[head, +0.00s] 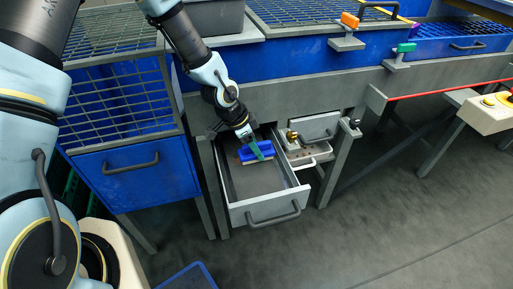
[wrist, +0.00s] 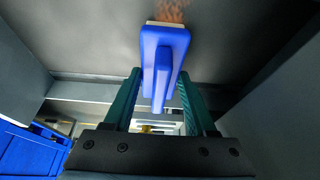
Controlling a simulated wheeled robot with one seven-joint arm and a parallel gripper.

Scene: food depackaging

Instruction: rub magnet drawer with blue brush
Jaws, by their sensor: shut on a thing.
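The blue brush (head: 255,151) is inside the open grey magnet drawer (head: 264,211), near its back end. My gripper (head: 256,150) reaches down into the drawer and is shut on the brush. In the wrist view the brush (wrist: 162,60) sits between the green fingers of my gripper (wrist: 160,98), with its blue block and grip facing the camera. Its pale bristle edge is at the top of that view, close to or on the grey drawer floor (wrist: 100,30); contact is hard to tell. The front of the drawer floor is bare.
A smaller open drawer (head: 309,156) with brassy parts stands right of the magnet drawer. A blue cabinet (head: 137,175) stands at left. Grey table legs (head: 339,165) flank the drawers. An orange-handled tool (head: 348,32) and a green-handled one (head: 401,56) rest above.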

